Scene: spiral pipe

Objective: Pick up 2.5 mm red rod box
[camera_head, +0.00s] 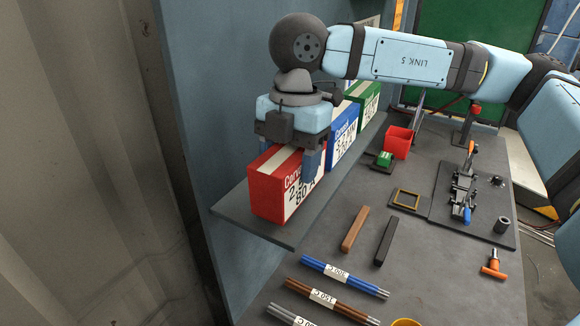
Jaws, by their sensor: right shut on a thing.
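The red rod box (268,207) stands upright at the near left end of a grey shelf (232,213), with a white label on its side. My right gripper (296,160) points down over the top of the box and is shut on it. The box appears to rest on the shelf. My left gripper is not in view.
A blue box (342,133) and a green box (368,105) stand farther along the shelf. Below, the table (400,280) holds rod bundles, two bars, a red bin (398,142) and a clamp fixture (464,190). A wall is close behind the shelf.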

